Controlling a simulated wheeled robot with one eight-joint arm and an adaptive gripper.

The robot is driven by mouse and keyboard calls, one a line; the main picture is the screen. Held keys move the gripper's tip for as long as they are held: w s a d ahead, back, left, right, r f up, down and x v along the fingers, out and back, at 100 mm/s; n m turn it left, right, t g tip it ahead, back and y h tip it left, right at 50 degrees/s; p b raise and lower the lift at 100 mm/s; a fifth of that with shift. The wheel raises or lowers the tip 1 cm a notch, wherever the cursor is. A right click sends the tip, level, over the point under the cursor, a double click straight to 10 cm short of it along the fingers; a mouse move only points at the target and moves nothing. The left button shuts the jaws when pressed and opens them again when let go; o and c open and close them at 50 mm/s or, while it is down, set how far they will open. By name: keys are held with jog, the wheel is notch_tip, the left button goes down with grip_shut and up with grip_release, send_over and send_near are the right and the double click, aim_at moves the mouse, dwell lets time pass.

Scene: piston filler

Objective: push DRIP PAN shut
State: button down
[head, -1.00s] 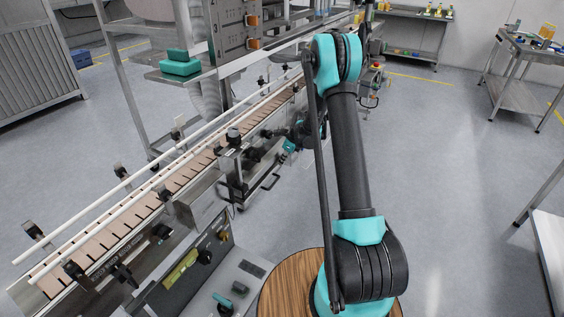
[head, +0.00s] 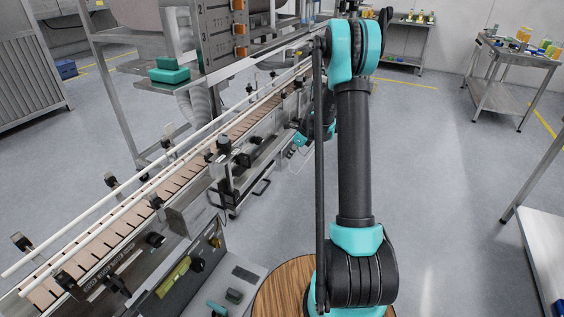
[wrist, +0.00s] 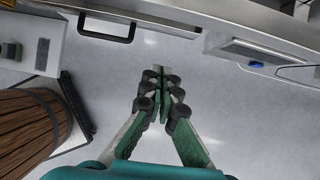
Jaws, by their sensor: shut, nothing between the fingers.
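A low metal pan or drawer with a black bar handle (head: 262,188), likely the drip pan, sits low on the conveyor machine's side in the head view. In the wrist view a metal front with a black handle (wrist: 107,38) lies at the upper left, apparently the same pan. No label is readable, and how far it stands out is unclear. My gripper (wrist: 160,72) is shut and empty, above bare floor. Its tips are apart from the handle, to its lower right in the wrist view.
The conveyor (head: 130,215) runs along the left with rails and brackets. A grey panel with a blue-edged part (wrist: 262,52) is at the wrist view's upper right. A steel table (head: 550,262) stands at right. Floor (head: 440,190) between is clear.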

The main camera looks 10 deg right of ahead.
jog(key=d+f+t+y, duration=0.2)
jog(key=d+y, duration=0.1)
jog(key=d, duration=0.1)
send_near(272, 167)
jog(key=x, duration=0.5)
jog(key=shift+s+f, duration=0.15)
jog(key=shift+f, duration=0.4)
jog(key=shift+a, duration=0.25)
jog(key=shift+a, duration=0.1)
